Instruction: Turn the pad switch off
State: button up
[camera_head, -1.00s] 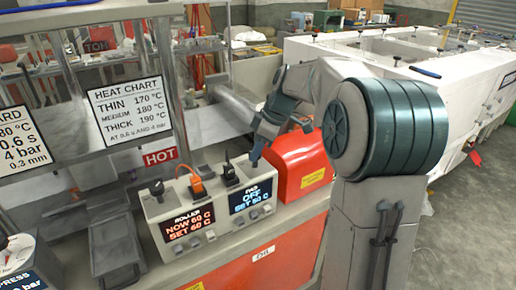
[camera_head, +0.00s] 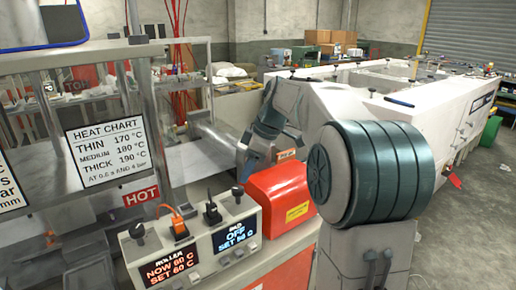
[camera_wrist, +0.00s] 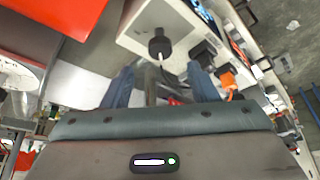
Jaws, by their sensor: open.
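The grey control box (camera_head: 205,255) stands on the bench, with a roller display (camera_head: 170,266) reading NOW 60 C, SET 60 C. Its pad display (camera_head: 234,233) reads OFF with a set value below. In the wrist view a black knob (camera_wrist: 160,45) stands at the box's near end, ahead of and between my fingers; I take it to be the pad switch. In the head view my gripper (camera_head: 243,172) is just above the box's far right end.
An orange plug or lever (camera_head: 178,222) and a black one (camera_head: 211,213) rise from the box top, with another black knob (camera_head: 139,230) at its left end. A red rounded case (camera_head: 282,193) stands close right of the box. A heat chart (camera_head: 108,155) hangs behind.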

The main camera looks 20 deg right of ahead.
jog(key=v, duration=0.7)
jog(key=shift+r, duration=0.2)
